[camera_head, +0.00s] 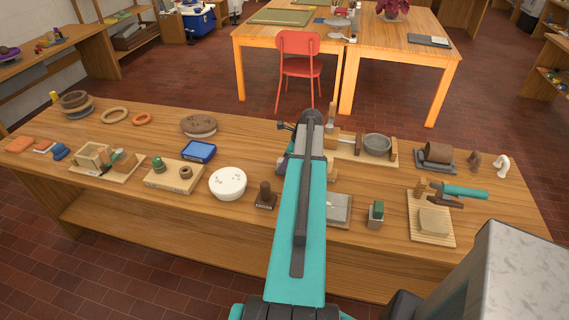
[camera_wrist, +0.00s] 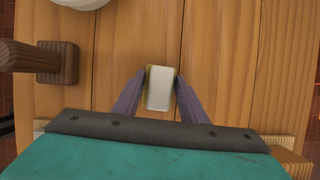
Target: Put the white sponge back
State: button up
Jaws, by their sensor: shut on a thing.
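The white sponge (camera_wrist: 160,92), a pale block with a yellowish edge, is between the two grey-purple fingers of my gripper (camera_wrist: 160,76) in the wrist view. The fingers are shut on its sides. Bare wooden planks show below and around it; I cannot tell its height above them. In the head view my teal arm hides the sponge and most of the gripper. At the far left of the bench in that view lie an orange block (camera_head: 19,144), a small pale and orange block (camera_head: 42,147) and a blue block (camera_head: 60,153).
The wooden bench (camera_head: 110,215) carries several pottery things. A dark brown wooden stand (camera_wrist: 35,60) is left of the gripper in the wrist view, and a white bowl (camera_head: 227,183) lies farther left in the head view. A wooden board (camera_head: 430,228) holds tools at right.

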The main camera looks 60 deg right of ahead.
jog(key=o, duration=0.9)
jog(key=shift+f+b, duration=0.1)
jog(key=shift+b, duration=0.2)
jog(key=shift+b+v, duration=1.05)
jog(key=shift+v, duration=1.1)
jog(key=shift+b+v, duration=1)
jog(key=shift+v, duration=3.85)
